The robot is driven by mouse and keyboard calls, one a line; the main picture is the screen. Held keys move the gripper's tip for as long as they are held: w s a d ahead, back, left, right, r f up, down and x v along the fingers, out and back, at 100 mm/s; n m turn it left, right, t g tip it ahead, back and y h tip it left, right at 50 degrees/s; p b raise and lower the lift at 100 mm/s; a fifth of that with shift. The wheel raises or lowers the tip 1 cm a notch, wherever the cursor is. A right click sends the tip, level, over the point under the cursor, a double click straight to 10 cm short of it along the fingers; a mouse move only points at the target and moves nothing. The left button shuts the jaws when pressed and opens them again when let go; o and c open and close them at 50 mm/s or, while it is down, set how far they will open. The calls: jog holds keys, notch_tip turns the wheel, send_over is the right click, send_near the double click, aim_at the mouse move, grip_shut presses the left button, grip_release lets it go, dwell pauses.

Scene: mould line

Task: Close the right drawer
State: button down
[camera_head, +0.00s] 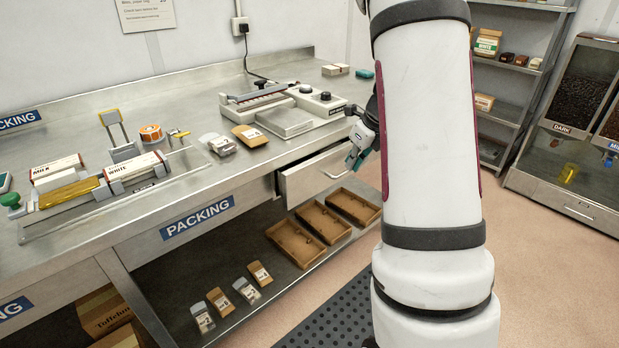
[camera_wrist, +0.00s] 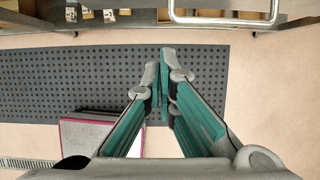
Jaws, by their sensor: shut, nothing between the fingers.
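The right drawer (camera_head: 299,184) is under the packing bench and stands pulled out from the bench front. Its metal bar handle (camera_head: 331,174) shows on the front face, and the handle also crosses the top of the wrist view (camera_wrist: 225,21). My gripper (camera_head: 353,162) is just at the right part of the drawer front, near the handle; whether it touches cannot be told. In the wrist view my gripper (camera_wrist: 164,62) has its green-padded fingers together with nothing between them, and the handle lies beyond the tips, to the upper right. My arm hides the drawer's right end.
The bench (camera_head: 225,182) carries a sealer (camera_head: 285,110), a scale and packets. Brown trays (camera_head: 296,243) and pouches lie on the lower shelf. A dark perforated mat (camera_head: 335,318) covers the floor in front. Shelving (camera_head: 510,68) and dispensers (camera_head: 575,110) stand at right.

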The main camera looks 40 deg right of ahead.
aim_at(316, 169)
jog(key=w+a+f+b, duration=0.1)
jog(key=w+f+b, duration=0.1)
jog(key=w+f, duration=0.5)
jog(key=shift+x, duration=1.2)
jog(key=shift+w+a+p, duration=0.15)
jog(key=shift+w+p, duration=0.1)
jog(key=shift+w, duration=1.1)
jog(key=shift+w+a+p, duration=0.1)
jog(key=shift+w+p, duration=0.15)
jog(key=shift+w, duration=1.1)
